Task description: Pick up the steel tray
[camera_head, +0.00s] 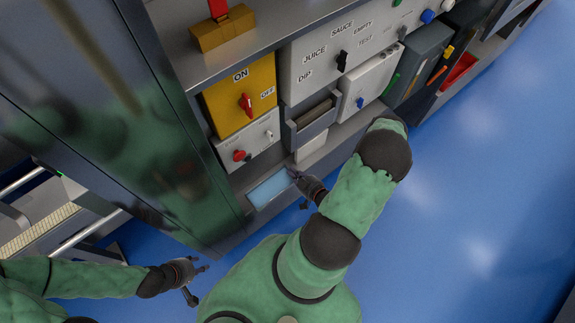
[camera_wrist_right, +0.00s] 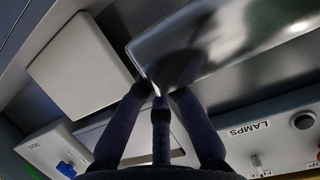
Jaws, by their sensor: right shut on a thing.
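The steel tray (camera_head: 268,189) is a shiny flat rectangle at the low shelf beneath the control boxes, reflecting pale blue in the head view. In the right wrist view, the tray (camera_wrist_right: 225,38) fills the upper right, glossy and grey. My right gripper (camera_head: 297,177) is at the tray's right end, and its fingers (camera_wrist_right: 158,90) are shut on the tray's edge. The fingers hide part of that edge. I cannot tell whether the tray touches the shelf. My left gripper (camera_head: 198,281) is open and empty, low at the left, away from the tray.
A yellow ON/OFF box (camera_head: 225,108) and a grey box with a red knob (camera_head: 238,156) are above the tray. A grey open bin (camera_head: 310,125) and a white box with a blue knob (camera_head: 372,82) are to the right. A dark cabinet (camera_head: 120,130) stands left. Blue floor (camera_head: 470,190) is clear at right.

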